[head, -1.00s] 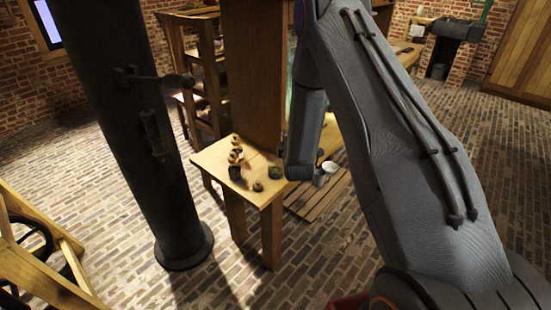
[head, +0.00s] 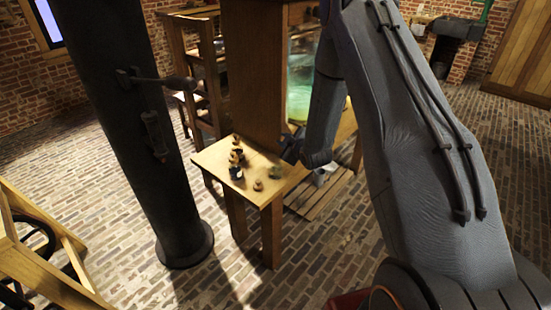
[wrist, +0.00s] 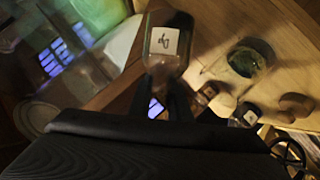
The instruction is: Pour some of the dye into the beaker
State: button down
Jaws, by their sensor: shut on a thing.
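My gripper (wrist: 165,92) is shut on a small brown bottle (wrist: 168,42) with a white label; its marking is too blurred to read surely. The bottle is likely the dye. A clear glass beaker (wrist: 246,58) with something dark green in it stands on the table, right of the held bottle in the wrist view and apart from it. In the head view the beaker seems to be the greenish vessel (head: 275,172) near the table's front. There my gripper's end is mostly hidden by my arm, and the held bottle cannot be made out.
Small labelled bottles (head: 236,172) stand on the left of the wooden table (head: 262,200). A small round brown thing (head: 258,185) lies near its front edge. A tall glass tank (head: 302,80) with greenish liquid and a wooden panel (head: 252,75) stand behind. A dark column (head: 130,130) is at left.

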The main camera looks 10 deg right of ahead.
jog(key=d+f+m+y+b, duration=0.1)
jog(key=f+m, duration=0.1)
jog(key=w+d+f+m+y+b, duration=0.1)
jog(key=d+f+m+y+b, duration=0.1)
jog(key=shift+d, duration=0.1)
jog(key=shift+w+d+m+y+b, duration=0.1)
jog(key=shift+d+m+y+b, duration=0.35)
jog(key=shift+m, duration=0.35)
jog(key=shift+r+y, duration=0.15)
jog(key=shift+y, duration=0.1)
